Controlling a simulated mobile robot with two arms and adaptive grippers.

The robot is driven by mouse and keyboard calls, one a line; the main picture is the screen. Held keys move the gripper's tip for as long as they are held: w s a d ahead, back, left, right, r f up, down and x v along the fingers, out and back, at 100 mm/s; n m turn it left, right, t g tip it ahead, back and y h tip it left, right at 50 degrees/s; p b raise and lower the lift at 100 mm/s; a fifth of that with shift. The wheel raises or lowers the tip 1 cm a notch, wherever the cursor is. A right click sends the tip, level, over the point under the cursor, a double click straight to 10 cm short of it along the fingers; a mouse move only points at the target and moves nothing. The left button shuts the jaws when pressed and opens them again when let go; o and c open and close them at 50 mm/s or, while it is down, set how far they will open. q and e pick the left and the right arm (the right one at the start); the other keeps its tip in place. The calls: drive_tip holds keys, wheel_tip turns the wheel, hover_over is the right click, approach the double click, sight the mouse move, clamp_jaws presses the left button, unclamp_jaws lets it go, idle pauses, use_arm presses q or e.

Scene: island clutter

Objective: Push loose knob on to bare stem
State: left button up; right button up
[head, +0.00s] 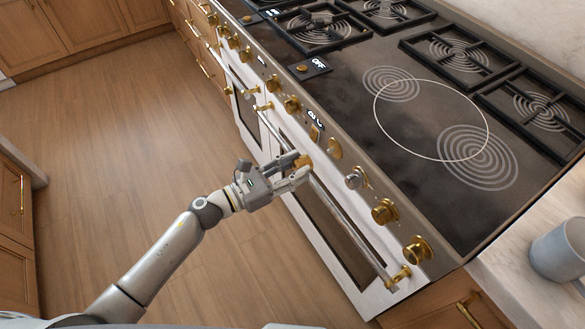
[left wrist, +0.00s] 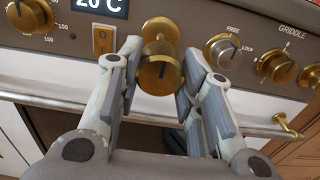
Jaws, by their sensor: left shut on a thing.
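The loose knob (head: 304,160) is gold, with a dark mark on its face in the left wrist view (left wrist: 160,74). My left gripper (head: 299,170) is shut on it, one finger on each side, in front of the white and steel range. A round gold piece (head: 334,149) on the control panel appears to be the bare stem's mount. In the left wrist view this mount (left wrist: 161,30) shows just above and behind the knob. The stem itself is hidden, and I cannot tell whether the knob touches it. My right gripper is not in view.
A silver knob (head: 355,178) marked FREE and LOCK sits right of the mount, with gold knobs (head: 384,211) beyond. A gold switch (left wrist: 103,40) is on its left. The oven handle (head: 345,222) runs below. A mug (head: 560,250) stands on the right counter.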

sight(328, 152)
use_arm(q)
drive_tip(key=shift+b+x, duration=0.35)
drive_tip(key=shift+x, duration=1.9)
drive_tip(key=shift+w+d, duration=0.25)
drive_tip(key=shift+d, duration=0.15)
drive_tip(key=shift+s+a+r+b, duration=0.1)
drive_tip(key=shift+a+b, duration=0.05)
drive_tip(key=shift+b, duration=0.15)
drive_tip(key=shift+b+x, duration=0.35)
drive_tip(key=shift+x, duration=0.7)
drive_tip(key=o, duration=1.1)
